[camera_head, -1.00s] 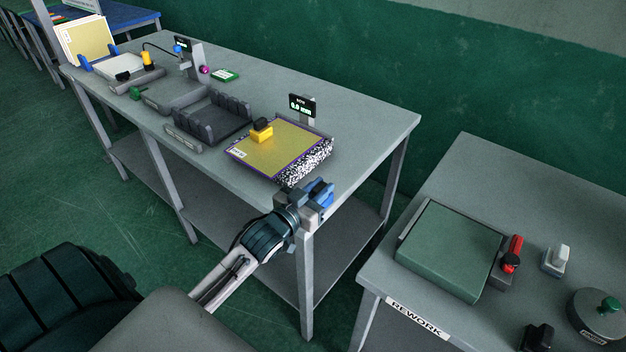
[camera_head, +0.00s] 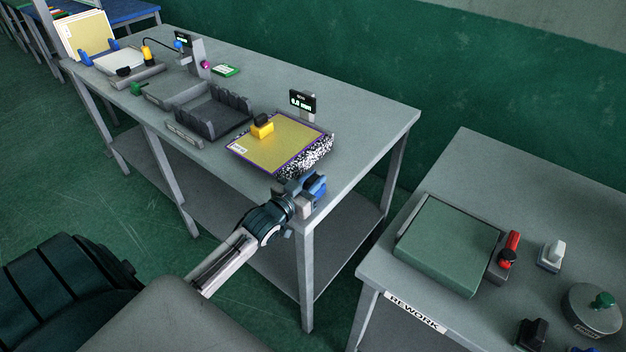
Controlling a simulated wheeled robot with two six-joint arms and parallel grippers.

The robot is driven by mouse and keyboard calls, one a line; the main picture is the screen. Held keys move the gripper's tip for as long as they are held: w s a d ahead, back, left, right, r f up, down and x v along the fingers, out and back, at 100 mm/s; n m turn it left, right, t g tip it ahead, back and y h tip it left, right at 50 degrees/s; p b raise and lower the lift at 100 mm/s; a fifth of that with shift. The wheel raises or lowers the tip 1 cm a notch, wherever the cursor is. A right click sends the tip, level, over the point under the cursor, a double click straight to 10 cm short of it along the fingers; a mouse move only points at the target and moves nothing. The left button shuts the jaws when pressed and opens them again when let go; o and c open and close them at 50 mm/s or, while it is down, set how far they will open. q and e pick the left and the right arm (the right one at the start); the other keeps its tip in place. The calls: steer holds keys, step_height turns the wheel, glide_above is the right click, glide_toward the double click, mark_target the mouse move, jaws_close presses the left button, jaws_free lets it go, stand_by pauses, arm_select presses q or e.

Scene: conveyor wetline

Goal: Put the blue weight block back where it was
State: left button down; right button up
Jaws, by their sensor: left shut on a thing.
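The blue weight block (camera_head: 317,184) is in my left gripper (camera_head: 303,190), at the front right corner of the long grey table. The gripper is shut on it and partly hides it. Whether the block touches the table top is hard to tell. A yellow block with a black top (camera_head: 262,127) sits on a yellow-topped stack with speckled sides (camera_head: 285,143), just behind and left of my left gripper. My right gripper is not in view.
A small display (camera_head: 302,102) stands behind the stack. A dark ribbed tray (camera_head: 212,114) is to its left. The REWORK table (camera_head: 375,267) at right carries a green pad (camera_head: 449,246), a red-handled item (camera_head: 510,249) and a round grey weight (camera_head: 592,311). The long table's right end (camera_head: 375,125) is clear.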

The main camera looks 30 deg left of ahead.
arm_select(q)
steer(key=shift+f, duration=0.1)
steer(key=c, duration=1.3)
jaws_free()
